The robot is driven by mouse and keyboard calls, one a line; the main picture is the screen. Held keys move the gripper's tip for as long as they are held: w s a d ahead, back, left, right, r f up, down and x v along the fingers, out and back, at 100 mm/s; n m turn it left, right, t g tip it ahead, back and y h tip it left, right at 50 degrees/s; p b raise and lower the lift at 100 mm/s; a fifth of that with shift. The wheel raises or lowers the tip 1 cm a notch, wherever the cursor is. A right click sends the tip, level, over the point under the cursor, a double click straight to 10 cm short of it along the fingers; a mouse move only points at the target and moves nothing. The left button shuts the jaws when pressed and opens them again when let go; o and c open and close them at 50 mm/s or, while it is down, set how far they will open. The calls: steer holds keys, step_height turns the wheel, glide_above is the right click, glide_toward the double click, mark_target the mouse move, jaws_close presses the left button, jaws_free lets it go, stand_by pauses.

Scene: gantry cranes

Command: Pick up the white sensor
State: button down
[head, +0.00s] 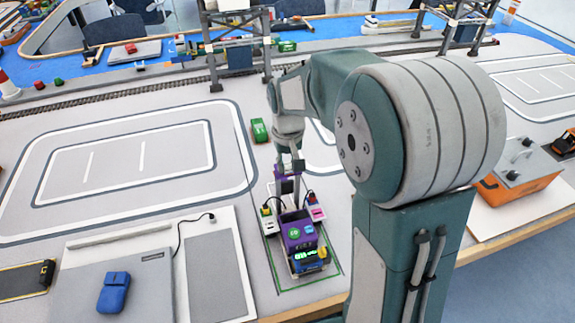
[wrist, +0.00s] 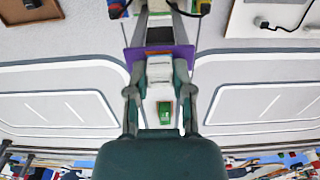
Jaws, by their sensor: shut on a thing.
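My gripper (wrist: 160,92) points down over a small purple-and-white wheeled device (head: 299,237) near the table's front edge. In the wrist view its two fingers stand on either side of a white block (wrist: 160,72), which I take to be the white sensor. A purple plate (wrist: 178,54) crosses at this block, and it also shows just below the wrist in the head view. The fingers are closed on the block. In the head view the block is too small to make out clearly. Where the fingertips touch it is partly hidden.
A green block (head: 260,131) lies on the table behind the gripper. To the left are a laptop (head: 135,285) with a blue mouse-like object (head: 114,292). An orange-and-grey box (head: 520,172) stands at the right. The white-lined mat (head: 120,165) at the left is clear.

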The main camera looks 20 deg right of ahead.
mark_target(288, 164)
steer(key=shift+r, duration=0.4)
step_height(288, 164, up, 2)
steer(key=shift+r, duration=0.25)
steer(key=s+r, duration=0.9)
steer(key=s, duration=0.5)
steer(key=shift+r, duration=0.3)
